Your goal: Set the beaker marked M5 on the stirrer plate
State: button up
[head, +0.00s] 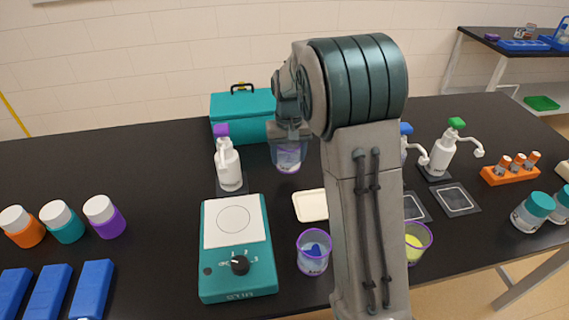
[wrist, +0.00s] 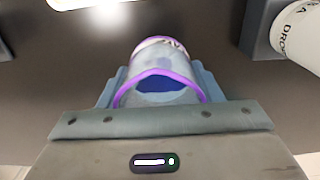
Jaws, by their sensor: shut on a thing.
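My gripper (head: 289,140) is shut on a clear beaker with a purple rim (head: 289,158), held above the bench behind the stirrer. In the wrist view the beaker (wrist: 160,72) sits between the fingers, with something blue inside; its dark marking is only partly visible and I cannot read it as M5. The stirrer (head: 238,277) is teal with a black knob, and its white plate (head: 234,222) is bare. It stands in front and to the left of the held beaker. Another purple-rimmed beaker with blue content (head: 313,253) stands right of the stirrer; its marking is not readable.
A white pump bottle with a purple top (head: 228,160) stands behind the stirrer. A teal case (head: 240,112) is at the back. A cream tray (head: 310,205) lies right of the stirrer. A beaker with yellow content (head: 416,240) is partly behind my arm.

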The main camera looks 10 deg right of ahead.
aim_at(284, 166)
jog(key=shift+w+a+f, duration=0.35)
jog(key=shift+a+f, duration=0.05)
jog(key=shift+a, duration=0.15)
jog(key=shift+f, duration=1.95)
jog(key=shift+f, duration=0.15)
jog(key=shift+f, duration=0.1)
jog(key=o, duration=1)
jog(key=shift+o, duration=0.2)
